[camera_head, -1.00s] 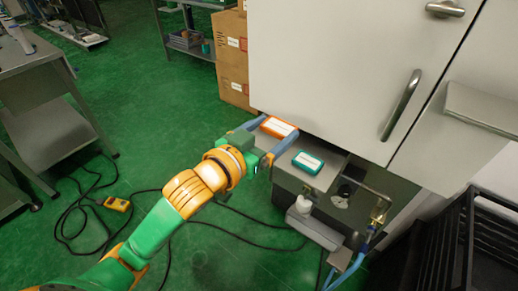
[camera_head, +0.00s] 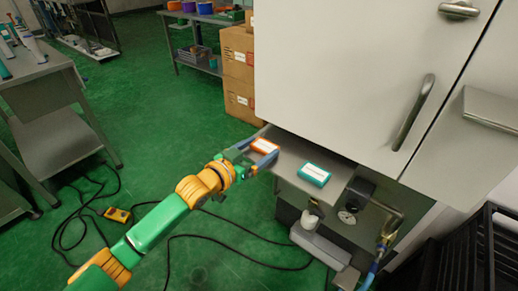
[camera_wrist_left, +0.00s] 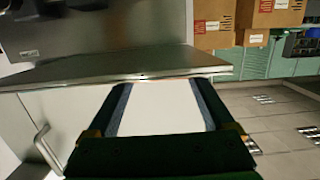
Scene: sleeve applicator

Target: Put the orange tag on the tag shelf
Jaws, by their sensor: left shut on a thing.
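My left gripper (camera_head: 263,147) is shut on the orange tag (camera_head: 264,145), a flat orange block with a white label. It holds the tag at the left edge of a grey metal shelf (camera_head: 294,156) under the white cabinet. In the left wrist view the tag's pale face (camera_wrist_left: 160,108) fills the space between the two fingers, with a thin orange line at its far edge. The shelf edge (camera_wrist_left: 110,72) lies just beyond it; I cannot tell whether they touch. A teal tag (camera_head: 313,174) with a white label lies on the shelf. My right gripper is out of view.
The cabinet (camera_head: 340,70) overhangs the shelf. A gauge (camera_head: 347,216), pipe and hose are at the shelf's right. Cardboard boxes (camera_head: 239,75) stand behind. Black cables and a yellow box (camera_head: 118,215) lie on the green floor. The shelf beside the teal tag is bare.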

